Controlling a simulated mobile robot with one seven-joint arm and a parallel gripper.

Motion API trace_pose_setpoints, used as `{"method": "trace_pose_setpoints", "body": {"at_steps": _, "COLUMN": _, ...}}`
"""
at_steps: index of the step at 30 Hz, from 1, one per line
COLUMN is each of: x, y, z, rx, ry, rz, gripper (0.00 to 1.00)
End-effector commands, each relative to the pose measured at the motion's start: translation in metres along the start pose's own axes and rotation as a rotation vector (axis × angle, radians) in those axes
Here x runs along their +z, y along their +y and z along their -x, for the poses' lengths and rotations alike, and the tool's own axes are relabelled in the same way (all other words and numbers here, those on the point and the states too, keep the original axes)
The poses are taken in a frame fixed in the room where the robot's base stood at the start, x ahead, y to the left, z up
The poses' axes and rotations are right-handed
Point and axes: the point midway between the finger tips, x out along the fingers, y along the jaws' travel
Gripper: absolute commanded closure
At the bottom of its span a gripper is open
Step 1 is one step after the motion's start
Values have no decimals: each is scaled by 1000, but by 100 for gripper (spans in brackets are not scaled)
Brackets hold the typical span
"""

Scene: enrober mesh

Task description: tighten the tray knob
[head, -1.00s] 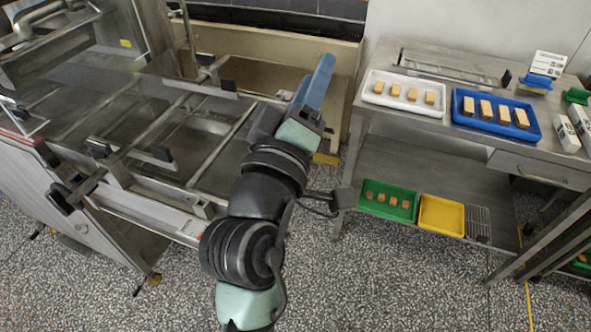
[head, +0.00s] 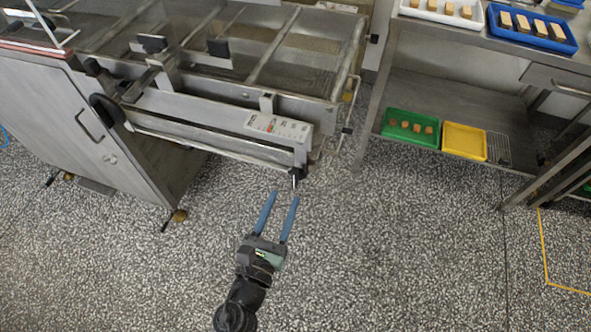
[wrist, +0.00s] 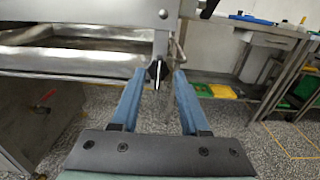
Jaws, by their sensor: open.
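A small dark knob with a pale metal stem (head: 295,178) hangs at the front right corner of the steel machine frame, below its label panel. I take it as the tray knob. It also shows in the wrist view (wrist: 156,70), in the gap between my fingertips. My gripper (head: 285,196) is open and empty, with its two blue fingers pointing at that corner. The fingertips are just short of the knob in the head view and appear apart from it. In the wrist view my gripper (wrist: 158,76) has a finger on each side of the knob.
The machine frame (head: 200,104) carries other black knobs, including a larger round one (head: 107,109) at left. A steel table (head: 455,95) at right holds green (head: 393,137) and yellow (head: 464,141) trays on its lower shelf. The speckled floor around my arm is clear.

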Motion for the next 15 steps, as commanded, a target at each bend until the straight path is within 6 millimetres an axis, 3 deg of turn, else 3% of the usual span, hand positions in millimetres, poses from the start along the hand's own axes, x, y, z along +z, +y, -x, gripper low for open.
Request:
{"method": "trace_pose_setpoints", "body": {"at_steps": 6, "x": 0, "y": 0, "z": -48, "rx": -3, "ry": -2, "rz": -4, "gripper": 55}}
{"method": "trace_pose_setpoints", "body": {"at_steps": 15, "x": 0, "y": 0, "z": -84, "rx": -1, "ry": 0, "rz": -4, "gripper": 55}}
